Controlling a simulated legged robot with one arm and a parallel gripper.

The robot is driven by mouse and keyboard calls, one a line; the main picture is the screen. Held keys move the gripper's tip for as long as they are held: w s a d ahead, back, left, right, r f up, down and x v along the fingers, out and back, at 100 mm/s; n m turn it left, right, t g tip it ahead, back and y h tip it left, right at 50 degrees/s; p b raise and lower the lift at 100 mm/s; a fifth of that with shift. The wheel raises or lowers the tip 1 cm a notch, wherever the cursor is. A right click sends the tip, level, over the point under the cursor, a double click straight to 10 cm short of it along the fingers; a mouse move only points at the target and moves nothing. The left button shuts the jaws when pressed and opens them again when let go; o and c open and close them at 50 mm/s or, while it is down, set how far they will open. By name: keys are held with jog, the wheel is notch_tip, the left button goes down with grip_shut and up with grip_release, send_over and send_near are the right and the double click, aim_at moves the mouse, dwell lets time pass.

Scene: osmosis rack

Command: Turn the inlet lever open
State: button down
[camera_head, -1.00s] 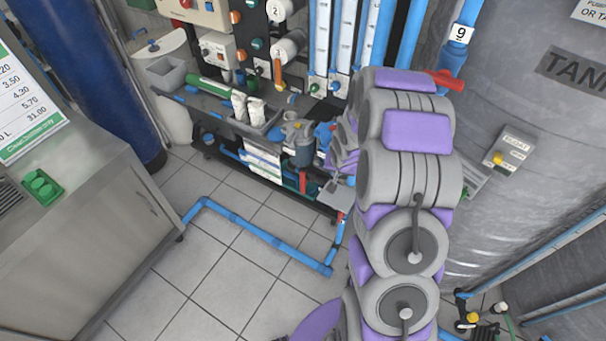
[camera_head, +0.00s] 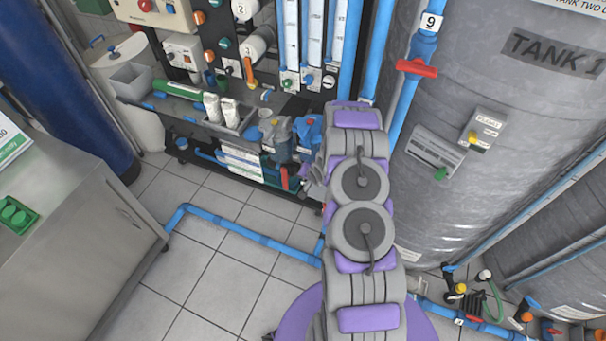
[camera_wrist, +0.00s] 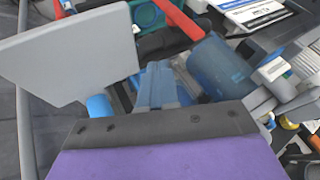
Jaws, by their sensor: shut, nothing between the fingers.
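A red bar-like handle (camera_wrist: 183,20) shows at the top of the wrist view, beyond my gripper. An upright red handle (camera_head: 284,178) stands low on the rack in the head view; I cannot tell for sure which handle is the inlet lever. My gripper (camera_wrist: 157,88) is shut and empty, pointing in among the rack's low fittings. It appears apart from the red handle. In the head view my arm hides most of the gripper and the fittings behind it.
A grey plate (camera_wrist: 70,58) is close on the left in the wrist view, with a blue cylinder (camera_wrist: 218,65) on the right. Tank 1 (camera_head: 480,130) stands right of my arm, beside a red valve handle (camera_head: 417,68). Blue floor pipe (camera_head: 245,233) crosses open tiles.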

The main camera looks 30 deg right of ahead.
aim_at(285, 179)
jog(key=w+a+f+b, duration=0.1)
jog(key=w+f, duration=0.3)
jog(key=w, duration=0.1)
jog(key=w+a+f+b, duration=0.1)
jog(key=w+f, duration=0.1)
jog(key=shift+w+a+b, duration=0.3)
jog(key=shift+w+a, duration=0.05)
jog(key=shift+w+r, duration=0.1)
